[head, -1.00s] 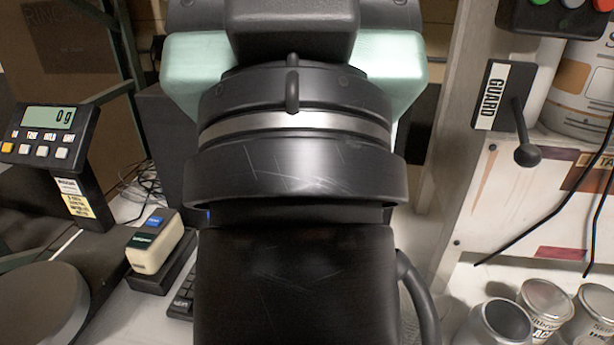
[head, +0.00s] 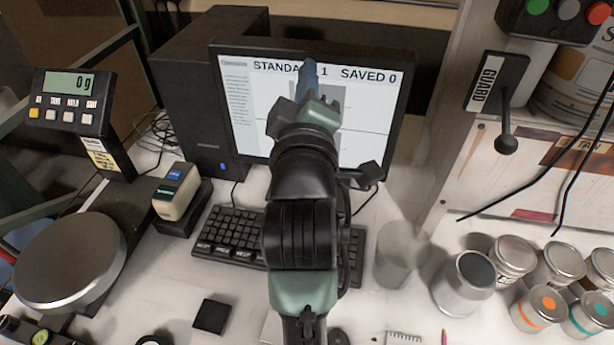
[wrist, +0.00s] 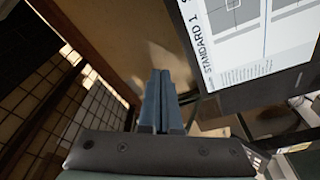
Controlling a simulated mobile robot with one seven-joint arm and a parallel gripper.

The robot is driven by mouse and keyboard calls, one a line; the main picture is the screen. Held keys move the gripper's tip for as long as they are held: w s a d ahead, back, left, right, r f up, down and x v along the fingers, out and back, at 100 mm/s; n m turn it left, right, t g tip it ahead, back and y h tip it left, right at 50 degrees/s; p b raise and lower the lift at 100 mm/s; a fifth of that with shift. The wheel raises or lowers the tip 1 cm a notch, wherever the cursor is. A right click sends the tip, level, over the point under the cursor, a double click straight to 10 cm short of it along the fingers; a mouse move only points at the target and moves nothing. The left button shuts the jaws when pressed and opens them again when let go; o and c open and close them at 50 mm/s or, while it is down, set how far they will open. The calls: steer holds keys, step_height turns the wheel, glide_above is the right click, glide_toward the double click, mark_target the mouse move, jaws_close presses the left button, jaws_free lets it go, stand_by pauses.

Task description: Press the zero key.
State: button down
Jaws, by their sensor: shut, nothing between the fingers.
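The scale's display unit (head: 70,105) stands at the left of the head view and reads 0 g. Under its screen is a row of keys (head: 66,117), one yellow and the others white. Their labels are too small to read surely, so I cannot tell which is the zero key. My gripper (head: 311,70) is in front of the monitor, well to the right of the display unit and apart from it. Its blue-grey fingers are shut and empty, and they show together in the wrist view (wrist: 160,80). The keys are not in the wrist view.
The round scale pan (head: 70,262) is at lower left. A small cream device (head: 175,192) stands between display unit and keyboard (head: 228,235). The monitor (head: 400,100) reads "STANDARD 1 SAVED 0". Several cans (head: 513,258) stand at right, by a panel with a guard lever (head: 503,125).

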steer(key=s+f+n+g+p, duration=0.3)
steer(key=f+n+g+p, duration=0.2)
steer(key=f, duration=0.9)
steer(key=s+f+n+g+p, duration=0.4)
steer(key=f+n, duration=0.5)
steer(key=f, duration=0.5)
steer(key=shift+s+a+f+g+h+p, duration=0.2)
steer(key=shift+f+g+h+p, duration=0.25)
steer(key=shift+p, duration=0.5)
step_height(320, 180, down, 8)
steer(key=b, duration=0.7)
steer(key=shift+r+b, duration=0.1)
steer(key=shift+b, duration=0.2)
steer(key=shift+f, duration=0.35)
steer(key=shift+f+b, duration=0.35)
steer(key=shift+f, duration=0.05)
